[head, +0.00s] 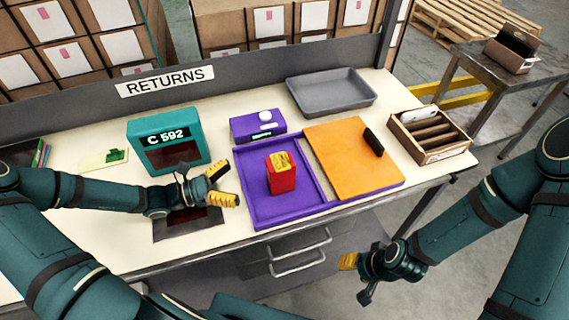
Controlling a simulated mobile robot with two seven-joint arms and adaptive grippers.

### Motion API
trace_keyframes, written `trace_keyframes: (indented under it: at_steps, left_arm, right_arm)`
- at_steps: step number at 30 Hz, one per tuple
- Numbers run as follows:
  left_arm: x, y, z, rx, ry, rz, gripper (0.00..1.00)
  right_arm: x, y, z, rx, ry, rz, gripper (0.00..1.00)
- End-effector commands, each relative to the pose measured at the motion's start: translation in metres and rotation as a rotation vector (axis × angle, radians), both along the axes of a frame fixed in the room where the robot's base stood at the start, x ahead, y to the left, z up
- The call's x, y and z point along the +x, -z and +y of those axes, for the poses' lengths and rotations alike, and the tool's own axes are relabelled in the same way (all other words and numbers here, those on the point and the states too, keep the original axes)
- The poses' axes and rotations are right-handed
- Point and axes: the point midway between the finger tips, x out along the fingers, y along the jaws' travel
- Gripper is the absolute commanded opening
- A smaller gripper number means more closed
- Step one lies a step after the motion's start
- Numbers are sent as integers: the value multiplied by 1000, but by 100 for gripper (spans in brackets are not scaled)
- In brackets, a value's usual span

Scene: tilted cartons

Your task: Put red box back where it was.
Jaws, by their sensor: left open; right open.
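The red box (281,180), with a yellow top, stands upright in the left part of a purple tray (262,214) on the table. My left gripper (226,183) is open and empty, left of the tray and apart from the red box. It hangs over the front of the table by a dark opening. My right gripper (355,277) is open and empty, low in front of the table edge, right of the drawers. Where the red box stood before is not shown.
An orange panel (345,150) with a black handle covers the tray's right side. A teal C 592 scanner (135,133), purple device (243,126), grey tray (330,91) and divided carton (441,152) stand around it. A side table (480,66) holds another carton. Free table surface lies front left.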

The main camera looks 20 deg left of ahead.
Motion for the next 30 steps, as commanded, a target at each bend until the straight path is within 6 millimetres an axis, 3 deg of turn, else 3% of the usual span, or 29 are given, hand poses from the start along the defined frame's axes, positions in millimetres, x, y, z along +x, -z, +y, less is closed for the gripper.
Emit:
trace_keyframes:
  at_steps: [12,20,30]
  left_arm:
    - [39,1,-59,-3,4,-1,89]
    - [49,0,-74,0,4,0,89]
    - [74,-2,-108,0,4,0,89]
  right_arm:
    - [2,12,0,-2,2,-4,47]
    - [3,16,-1,-2,2,-7,47]
    - [5,28,-1,-3,3,-13,47]
